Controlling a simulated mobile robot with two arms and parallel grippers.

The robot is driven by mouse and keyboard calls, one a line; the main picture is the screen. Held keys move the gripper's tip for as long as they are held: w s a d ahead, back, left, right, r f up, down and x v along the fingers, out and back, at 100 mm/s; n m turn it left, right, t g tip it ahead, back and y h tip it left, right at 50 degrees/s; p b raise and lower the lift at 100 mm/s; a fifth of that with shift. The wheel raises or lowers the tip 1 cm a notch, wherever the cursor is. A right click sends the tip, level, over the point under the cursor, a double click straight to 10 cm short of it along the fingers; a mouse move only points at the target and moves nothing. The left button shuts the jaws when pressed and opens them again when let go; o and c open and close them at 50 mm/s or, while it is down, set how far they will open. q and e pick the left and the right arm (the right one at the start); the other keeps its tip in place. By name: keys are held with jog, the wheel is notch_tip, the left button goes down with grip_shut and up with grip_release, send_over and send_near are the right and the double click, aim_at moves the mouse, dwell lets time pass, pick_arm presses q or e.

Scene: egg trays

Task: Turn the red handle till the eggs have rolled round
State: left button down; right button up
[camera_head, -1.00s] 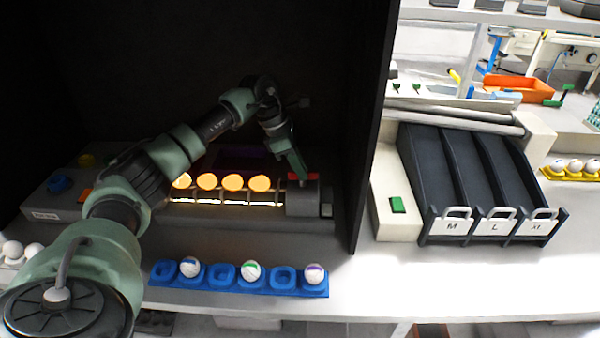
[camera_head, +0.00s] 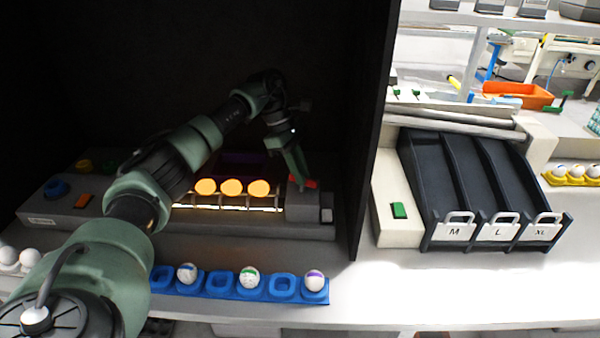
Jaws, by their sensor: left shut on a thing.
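The red handle (camera_head: 311,184) is at the right end of the grey candling machine (camera_head: 60,212) inside the dark booth. My left gripper (camera_head: 303,180) reaches down to it and is shut on it; the fingers hide part of the handle. Several eggs (camera_head: 231,187) glow orange in a row on the lit rollers (camera_head: 235,204), left of the handle. My left forearm hides the left end of the row. My right gripper is not in view.
A blue tray (camera_head: 220,284) with several marked eggs lies in front of the machine. The booth's dark side wall (camera_head: 368,130) stands close right of the handle. Beyond it is a dark sorting chute (camera_head: 485,180) with M, L and XL bins.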

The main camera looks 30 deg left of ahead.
pick_arm(q)
jog(key=shift+d+f, duration=0.1)
jog(key=c, duration=1.5)
grip_release()
jog(key=b+v, duration=0.1)
jog(key=v, duration=0.6)
jog(key=shift+w+r, duration=0.1)
jog(key=shift+r, duration=0.35)
